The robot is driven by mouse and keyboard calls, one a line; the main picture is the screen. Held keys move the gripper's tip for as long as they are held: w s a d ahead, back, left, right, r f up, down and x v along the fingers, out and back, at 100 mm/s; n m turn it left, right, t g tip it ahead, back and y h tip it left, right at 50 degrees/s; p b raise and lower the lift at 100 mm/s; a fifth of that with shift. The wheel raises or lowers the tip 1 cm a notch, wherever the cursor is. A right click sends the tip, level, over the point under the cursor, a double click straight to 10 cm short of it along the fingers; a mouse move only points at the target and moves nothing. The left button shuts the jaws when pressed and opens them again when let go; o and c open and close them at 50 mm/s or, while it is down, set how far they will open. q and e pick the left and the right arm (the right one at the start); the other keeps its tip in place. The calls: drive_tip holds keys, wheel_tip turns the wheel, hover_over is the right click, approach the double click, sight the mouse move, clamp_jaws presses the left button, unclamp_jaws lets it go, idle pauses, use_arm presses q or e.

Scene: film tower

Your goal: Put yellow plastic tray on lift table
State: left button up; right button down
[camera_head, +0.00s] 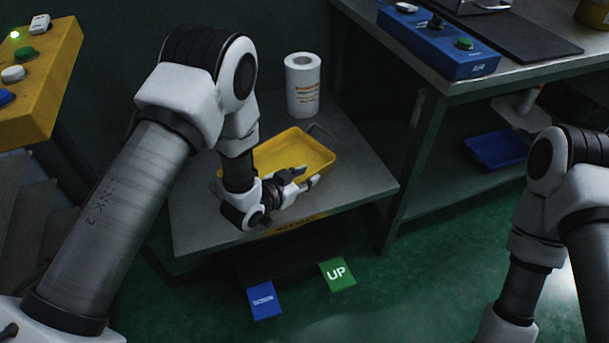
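The yellow plastic tray (308,150) is over the top of the grey lift table (352,188) and looks to rest on it, though its underside is hidden. A thin metal handle stands at its far right end. My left gripper (303,180) is at the tray's near side, overlapping its rim in the view. Its fingers are small and dark here, so I cannot tell whether they are open, shut or touching the tray.
A white roll or canister (302,88) stands behind the tray on the lift table. A blue DOWN pedal (263,300) and a green UP pedal (338,274) are below its front. A workbench (520,72) stands close on the right, a yellow button box (38,85) at left.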

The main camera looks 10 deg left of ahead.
use_arm(q)
drive_tip(key=shift+s+f, duration=0.2)
drive_tip(key=shift+f, duration=0.25)
drive_tip(key=shift+r, duration=0.25)
drive_tip(key=shift+s+a+r+p, duration=0.15)
drive_tip(key=shift+r+p, duration=0.05)
drive_tip(key=shift+p, duration=0.3)
drive_tip(key=p+v, duration=0.2)
drive_tip(key=v, duration=0.9)
drive_tip(key=shift+r, duration=0.35)
